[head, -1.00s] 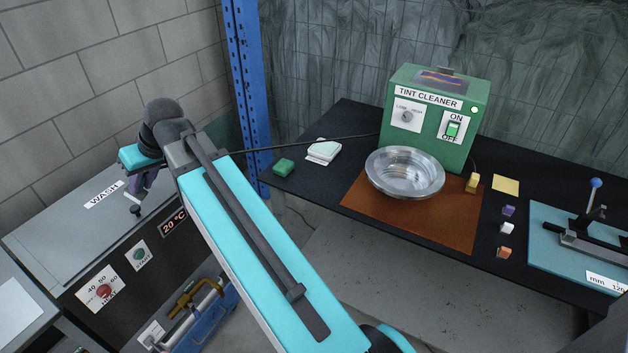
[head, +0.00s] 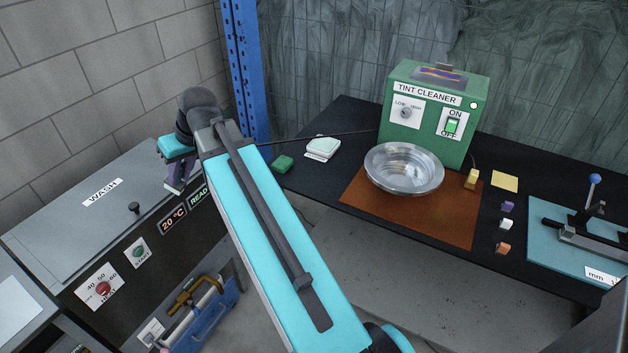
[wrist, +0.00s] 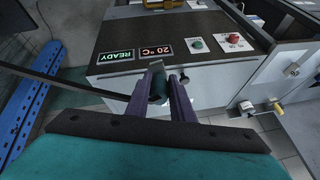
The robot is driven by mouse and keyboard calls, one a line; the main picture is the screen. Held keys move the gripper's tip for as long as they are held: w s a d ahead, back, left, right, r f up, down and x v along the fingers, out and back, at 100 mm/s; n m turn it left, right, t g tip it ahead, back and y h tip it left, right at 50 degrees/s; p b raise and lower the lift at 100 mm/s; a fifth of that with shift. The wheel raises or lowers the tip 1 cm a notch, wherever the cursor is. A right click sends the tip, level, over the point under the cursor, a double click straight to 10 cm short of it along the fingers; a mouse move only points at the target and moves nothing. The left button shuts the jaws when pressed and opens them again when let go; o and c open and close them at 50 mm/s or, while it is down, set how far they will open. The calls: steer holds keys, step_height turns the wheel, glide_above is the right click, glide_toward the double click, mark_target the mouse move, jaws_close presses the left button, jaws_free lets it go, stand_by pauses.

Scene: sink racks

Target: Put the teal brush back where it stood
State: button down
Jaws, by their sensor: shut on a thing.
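My gripper (wrist: 158,92) has purple fingers shut on the teal brush (wrist: 157,84). The brush cannot be made out clearly there.
A blue post (head: 248,70) stands between machine and bench.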

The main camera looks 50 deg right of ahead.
steer(key=s+d+f+m+g+h, duration=0.1)
steer(key=s+d+f+g, duration=0.1)
steer(key=s+d, duration=1)
steer(key=s+d+f+m+g+h, duration=0.1)
steer(key=s+d+f+g, duration=0.2)
steer(key=s+d, duration=1)
steer(key=shift+d+f+m+h+b, duration=0.25)
steer(key=shift+d+m+h+b, duration=0.1)
steer(key=shift+d, duration=0.7)
steer(key=shift+w+d, duration=0.1)
steer(key=w+d+f+p, duration=0.1)
steer(key=w+d+p, duration=0.3)
steer(key=w+d, duration=0.5)
steer(key=shift+w+d+f, duration=0.2)
steer(key=shift+w+d, duration=0.15)
steer(key=shift+w, duration=0.8)
steer(key=shift+w, duration=0.1)
steer(key=shift+w+d+f+p, duration=0.15)
steer(key=shift+f+p, duration=0.3)
steer(key=shift+f, duration=0.45)
steer(key=shift+w+d+f+p, duration=0.1)
steer(key=shift+f+p, duration=0.3)
steer(key=shift+f, duration=0.5)
steer(key=shift+f, duration=0.15)
